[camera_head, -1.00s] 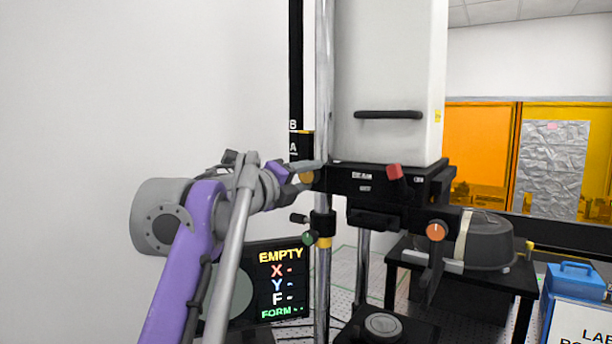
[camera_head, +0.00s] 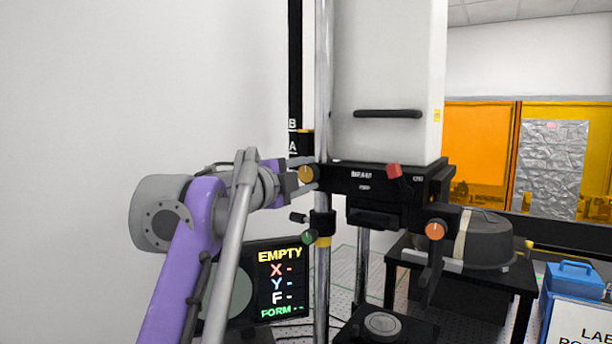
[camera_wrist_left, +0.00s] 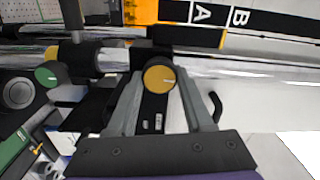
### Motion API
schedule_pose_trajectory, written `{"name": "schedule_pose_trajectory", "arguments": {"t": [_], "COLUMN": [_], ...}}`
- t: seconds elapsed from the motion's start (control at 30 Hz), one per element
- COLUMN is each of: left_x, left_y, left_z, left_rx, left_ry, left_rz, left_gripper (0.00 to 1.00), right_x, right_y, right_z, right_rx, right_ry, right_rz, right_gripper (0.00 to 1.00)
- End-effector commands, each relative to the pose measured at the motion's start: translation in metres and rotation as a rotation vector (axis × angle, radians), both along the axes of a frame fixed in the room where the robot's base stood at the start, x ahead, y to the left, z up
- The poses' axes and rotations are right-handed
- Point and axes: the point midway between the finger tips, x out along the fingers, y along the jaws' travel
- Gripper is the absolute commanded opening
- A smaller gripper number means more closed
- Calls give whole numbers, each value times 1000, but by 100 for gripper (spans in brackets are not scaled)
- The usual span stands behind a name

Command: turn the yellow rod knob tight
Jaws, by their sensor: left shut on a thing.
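The yellow rod knob (camera_head: 306,174) is a round knob with a pale mark line, on the left end of the black carriage beside the chrome rod. My left gripper (camera_head: 304,175) reaches it from the left, with one finger above and one below it. In the left wrist view the yellow knob (camera_wrist_left: 158,79) sits between the two grey fingers of my left gripper (camera_wrist_left: 157,85), which is shut on it. The mark line points roughly to the right in that view. My right gripper is not in view.
A green knob (camera_head: 308,238) and a collar with a yellow ring (camera_head: 323,241) are lower on the rod. A red knob (camera_head: 394,171) and an orange knob (camera_head: 435,231) are to the right. A screen (camera_head: 279,282) reads EMPTY. A blue box (camera_head: 573,280) stands at the right.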

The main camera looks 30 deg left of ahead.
Motion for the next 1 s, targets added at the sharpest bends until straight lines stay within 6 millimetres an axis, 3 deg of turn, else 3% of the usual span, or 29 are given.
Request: {"name": "schedule_pose_trajectory", "arguments": {"t": [0.47,0.5,0.63,1.0], "left_x": [0,0,0,-5], "left_y": [0,0,0,1], "left_z": [0,0,0,0], "left_rx": [-14,-14,-13,-13], "left_ry": [0,0,1,1], "left_rz": [1,1,1,2], "left_gripper": [0,57,80,82], "right_x": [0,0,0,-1], "right_y": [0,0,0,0], "right_z": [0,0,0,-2], "right_rx": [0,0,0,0], "right_ry": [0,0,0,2], "right_rz": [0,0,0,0], "right_gripper": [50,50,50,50]}}
